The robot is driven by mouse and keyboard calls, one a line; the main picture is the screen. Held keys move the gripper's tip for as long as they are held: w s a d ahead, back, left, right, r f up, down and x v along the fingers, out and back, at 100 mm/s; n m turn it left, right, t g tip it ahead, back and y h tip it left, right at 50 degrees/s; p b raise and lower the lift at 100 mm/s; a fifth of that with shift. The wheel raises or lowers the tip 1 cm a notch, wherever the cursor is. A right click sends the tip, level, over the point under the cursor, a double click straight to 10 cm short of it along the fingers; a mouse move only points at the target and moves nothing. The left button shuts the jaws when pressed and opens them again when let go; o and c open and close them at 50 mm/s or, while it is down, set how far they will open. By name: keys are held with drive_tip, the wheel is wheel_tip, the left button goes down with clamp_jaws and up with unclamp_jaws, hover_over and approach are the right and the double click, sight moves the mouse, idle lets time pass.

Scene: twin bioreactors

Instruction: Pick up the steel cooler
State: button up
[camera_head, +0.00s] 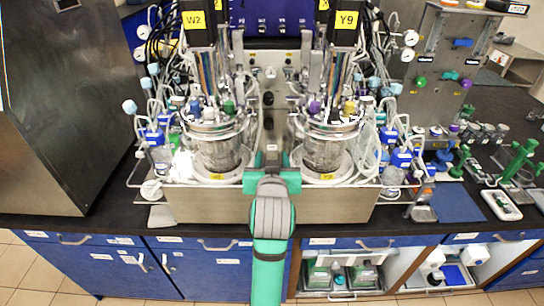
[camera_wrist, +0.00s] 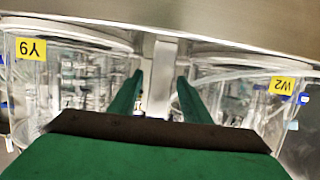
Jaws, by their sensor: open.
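No single object stands out surely as the steel cooler. Upright steel cylinders rise above the two glass vessels in the head view, one at the left vessel (camera_head: 238,62) and one at the right (camera_head: 304,62); I cannot tell whether either is the cooler. My gripper (camera_head: 271,160) reaches in low between the vessels, from the front. In the wrist view my gripper (camera_wrist: 160,82) is open, its two green fingers apart. A pale upright metal piece (camera_wrist: 161,70) shows beyond and between the fingertips. I see nothing held.
The W2 vessel (camera_head: 216,152) and Y9 vessel (camera_head: 328,150) stand close on either side, with tubes and cables around them. A steel tray front (camera_head: 215,205) lies below. A large steel cabinet (camera_head: 65,110) is at left. Bottles and green tools crowd the right bench.

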clamp_jaws()
drive_tip(key=shift+r, duration=0.1)
